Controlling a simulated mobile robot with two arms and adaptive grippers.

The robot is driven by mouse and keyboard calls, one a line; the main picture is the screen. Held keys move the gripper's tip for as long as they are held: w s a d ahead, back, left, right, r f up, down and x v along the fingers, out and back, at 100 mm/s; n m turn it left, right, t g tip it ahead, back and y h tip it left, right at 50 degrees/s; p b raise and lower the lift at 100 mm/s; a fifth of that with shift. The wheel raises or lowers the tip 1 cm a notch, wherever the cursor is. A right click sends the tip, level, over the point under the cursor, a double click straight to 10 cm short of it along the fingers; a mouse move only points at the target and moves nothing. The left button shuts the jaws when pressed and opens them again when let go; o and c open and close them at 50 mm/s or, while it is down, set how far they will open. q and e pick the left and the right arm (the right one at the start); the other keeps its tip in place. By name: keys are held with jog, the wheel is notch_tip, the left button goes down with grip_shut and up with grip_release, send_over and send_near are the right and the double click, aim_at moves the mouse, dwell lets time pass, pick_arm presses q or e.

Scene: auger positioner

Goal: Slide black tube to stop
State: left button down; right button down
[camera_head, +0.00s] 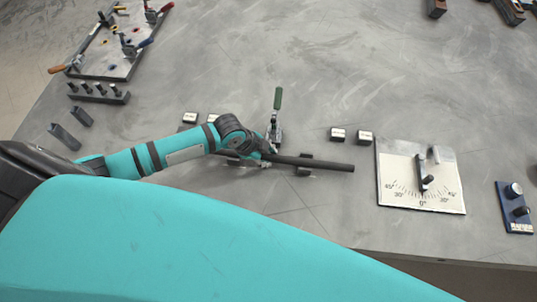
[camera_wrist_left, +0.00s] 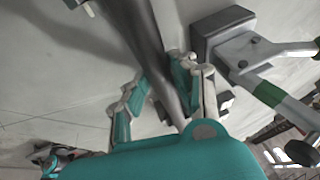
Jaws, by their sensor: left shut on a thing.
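The long black tube (camera_head: 325,163) lies nearly level across the table, over a small dark support block (camera_head: 304,171). Its right end is free, short of the white angle-scale plate (camera_head: 392,170). My left gripper (camera_head: 262,158) is shut on the tube near a toggle clamp (camera_head: 275,131) with a raised green handle. In the left wrist view the tube (camera_wrist_left: 152,40) runs between the fingers of my left gripper (camera_wrist_left: 168,88), beside the clamp (camera_wrist_left: 235,45). The tube's left part is mostly hidden by my arm. I cannot make out the stop. My right gripper is not in view.
Small white-topped blocks (camera_head: 338,134) stand behind the tube. A blue block with knobs (camera_head: 514,207) is at the right edge. A fixture plate with clamps (camera_head: 106,60) is at the back left. The table behind the tube is largely clear.

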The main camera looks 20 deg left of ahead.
pick_arm(q)
jog(key=shift+s+a, duration=0.2)
jog(key=shift+a, duration=0.55)
jog(key=shift+s+a, duration=0.2)
jog(key=shift+a, duration=0.5)
jog(key=c, duration=1)
grip_release()
jog(key=shift+s, duration=0.1)
jog(key=v, duration=1.2)
